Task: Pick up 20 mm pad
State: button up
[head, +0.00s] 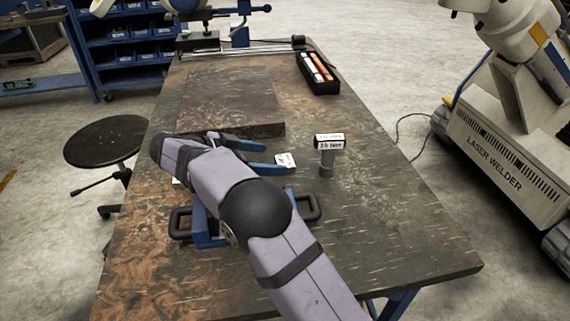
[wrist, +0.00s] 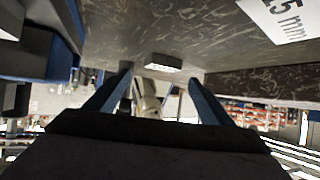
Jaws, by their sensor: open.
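No label reading 20 mm can be made out. In the head view a small white labelled piece (head: 285,160) lies on the table near my fingertips; its print is too small to read. A dark box with white labels (head: 329,141), seemingly marked 10 mm, sits on a short grey cylinder (head: 326,168) to the right. In the wrist view a small white-faced piece (wrist: 163,63) shows between and beyond my fingers. A white label ending in "5 mm" (wrist: 284,14) is at the upper right. My gripper (head: 277,158), with blue fingers (wrist: 160,78), is open and empty, low over the table.
A thick dark slab (head: 230,98) lies behind my gripper. A blue frame with black handles (head: 207,240) is partly hidden below my arm. A black tray with pens (head: 318,73) stands farther back. The table's right side (head: 400,220) is clear.

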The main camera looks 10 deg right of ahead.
aim_at(286, 160)
jog(key=shift+f+x, duration=0.25)
jog(key=shift+x, duration=2.4)
jog(key=shift+w+a, duration=0.1)
jog(key=shift+a, duration=0.05)
jog(key=shift+r, duration=0.1)
jog(key=c, duration=1.4)
jog(key=shift+c, duration=0.2)
